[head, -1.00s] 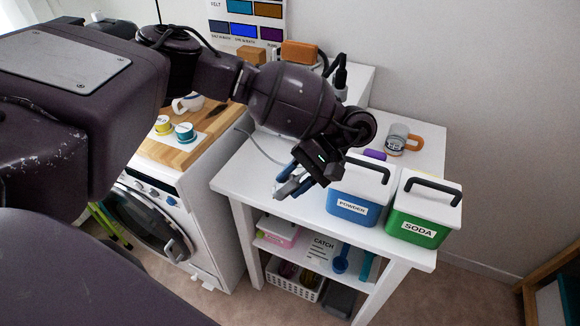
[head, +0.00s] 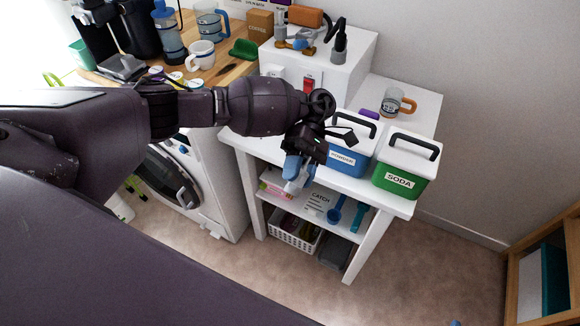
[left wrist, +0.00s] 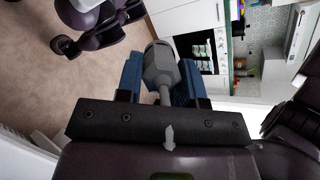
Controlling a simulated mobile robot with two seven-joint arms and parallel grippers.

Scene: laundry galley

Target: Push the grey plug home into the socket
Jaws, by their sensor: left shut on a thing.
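My left gripper (head: 297,178) hangs at the front edge of the white table, left of the blue POWDER box. It is shut on the grey plug (left wrist: 160,65), which sits between the blue fingers in the left wrist view. In the head view the plug (head: 291,187) shows only as a small pale grey piece at the fingertips. A white housing (head: 350,70) with a red switch (head: 308,84) stands behind the arm. A pale round face left of the switch may be the socket (head: 277,72); its detail is too small to tell. My right gripper is not in view.
The blue POWDER box (head: 347,160) and green SODA box (head: 400,183) stand close to the gripper's right. A mug with an orange handle (head: 395,103) is behind them. A wooden counter (head: 225,72) with cups is at the left. Floor in front is clear.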

